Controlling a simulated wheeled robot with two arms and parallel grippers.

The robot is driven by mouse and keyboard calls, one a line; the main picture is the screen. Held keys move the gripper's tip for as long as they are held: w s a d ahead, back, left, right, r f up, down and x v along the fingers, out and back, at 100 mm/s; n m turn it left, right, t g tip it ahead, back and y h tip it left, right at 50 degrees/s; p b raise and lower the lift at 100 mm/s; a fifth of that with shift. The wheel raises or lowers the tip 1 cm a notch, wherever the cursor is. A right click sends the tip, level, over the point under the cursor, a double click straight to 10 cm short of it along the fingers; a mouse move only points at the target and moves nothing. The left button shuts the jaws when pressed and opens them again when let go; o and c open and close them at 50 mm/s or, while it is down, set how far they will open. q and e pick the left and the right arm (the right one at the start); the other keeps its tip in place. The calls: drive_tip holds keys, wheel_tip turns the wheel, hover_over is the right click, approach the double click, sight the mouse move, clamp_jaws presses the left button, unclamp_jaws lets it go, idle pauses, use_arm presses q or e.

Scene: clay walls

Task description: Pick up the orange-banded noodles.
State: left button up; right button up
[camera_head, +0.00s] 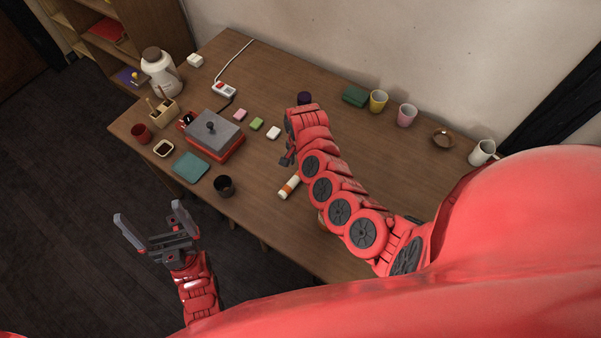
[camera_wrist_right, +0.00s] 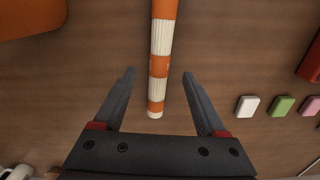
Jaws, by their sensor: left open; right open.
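The orange-banded noodles (camera_head: 289,186) are a slim pale bundle with orange bands, lying on the wooden table beside my right arm, which partly hides them in the head view. In the right wrist view the noodles (camera_wrist_right: 161,38) run down from the top edge, and their near end lies between my open right gripper's (camera_wrist_right: 159,73) two fingers, with a gap on each side. The fingers look above the table; their exact height is unclear. In the head view the right gripper is mostly hidden by its arm. My left gripper (camera_head: 148,211) is open and empty, off the table's front edge.
On the table (camera_head: 255,180) a black cup (camera_head: 224,186), a teal book (camera_head: 191,167) and a red box with a grey lid (camera_head: 214,134) stand left of the noodles. Small pink, green and white blocks (camera_head: 257,124) lie behind. Cups (camera_head: 378,101) line the back.

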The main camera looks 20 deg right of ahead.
drive_tip(key=shift+f, duration=1.95)
clamp_jaws()
